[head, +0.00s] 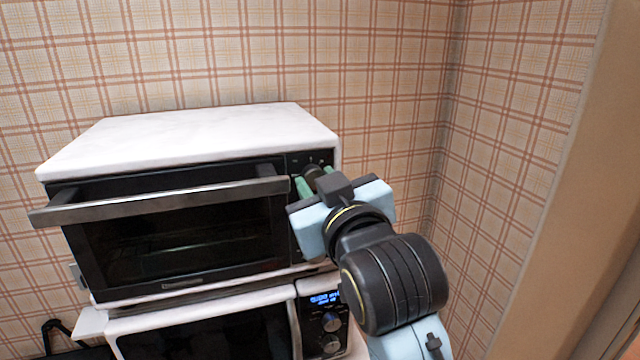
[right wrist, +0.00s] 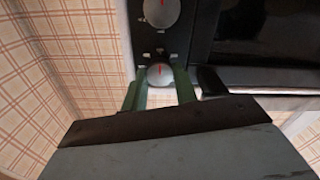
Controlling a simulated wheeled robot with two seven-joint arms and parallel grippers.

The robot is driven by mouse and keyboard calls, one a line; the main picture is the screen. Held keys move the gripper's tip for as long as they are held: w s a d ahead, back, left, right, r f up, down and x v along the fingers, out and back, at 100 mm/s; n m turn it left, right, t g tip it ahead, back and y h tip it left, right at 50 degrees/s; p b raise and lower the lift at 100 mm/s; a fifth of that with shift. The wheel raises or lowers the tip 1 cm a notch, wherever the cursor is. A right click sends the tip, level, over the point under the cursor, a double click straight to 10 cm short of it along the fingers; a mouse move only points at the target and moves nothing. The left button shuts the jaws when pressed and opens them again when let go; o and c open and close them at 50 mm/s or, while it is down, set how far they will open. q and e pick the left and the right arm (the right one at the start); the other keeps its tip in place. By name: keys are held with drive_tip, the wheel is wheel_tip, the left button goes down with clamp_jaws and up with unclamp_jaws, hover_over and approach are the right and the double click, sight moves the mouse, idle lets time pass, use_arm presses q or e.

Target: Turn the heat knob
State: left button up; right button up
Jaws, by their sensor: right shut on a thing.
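A toaster oven (head: 190,135) with a white top and black front stands by the wall, with a narrow control panel at the right of its door. My right gripper (head: 315,180) is at the top of this panel, shut on the uppermost knob. In the right wrist view, the round silver knob (right wrist: 160,74) with a red pointer mark sits between the two green fingers (right wrist: 159,88). A second silver knob (right wrist: 161,12) shows beside it on the panel. The panel labels are too small to read, and my gripper hides the lower panel in the head view. My left gripper is not in view.
The oven door is closed, and its long metal handle (head: 160,200) sticks out just left of my right gripper. A microwave (head: 200,330) with a blue display is below the oven.

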drive_tip(key=shift+r+m, duration=0.15)
drive_tip(key=shift+m, duration=0.15)
drive_tip(key=o, duration=0.5)
drive_tip(key=shift+o, duration=1)
